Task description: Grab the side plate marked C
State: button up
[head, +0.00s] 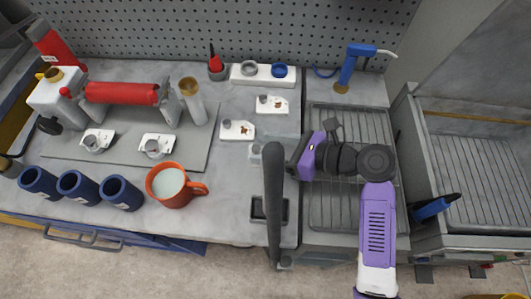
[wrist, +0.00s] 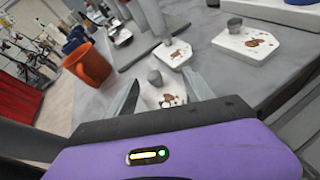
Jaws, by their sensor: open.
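Small white side plates with grey round hubs lie on the grey bench; I cannot read a letter on any of them. In the head view one side plate (head: 237,130) lies left of my gripper and another side plate (head: 271,104) lies farther back. A third, nearest side plate (wrist: 164,97) lies between my fingers in the wrist view, with brown blotches on its face. My gripper (wrist: 160,90) is open around it, and no contact shows. In the head view a dark upright bar partly hides the fingers and this plate. Two more plates (head: 97,140) sit on a grey base.
An orange mug (head: 172,186) and several blue cups (head: 78,186) stand on the left. The dark upright bar (head: 273,205) rises left of my gripper. A white holder with rings (head: 263,75) lies at the back. A ribbed tray (head: 335,205) lies under my arm.

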jog(key=shift+x, duration=0.8)
jog(key=shift+c, duration=0.4)
jog(key=shift+f, duration=0.1)
grip_shut()
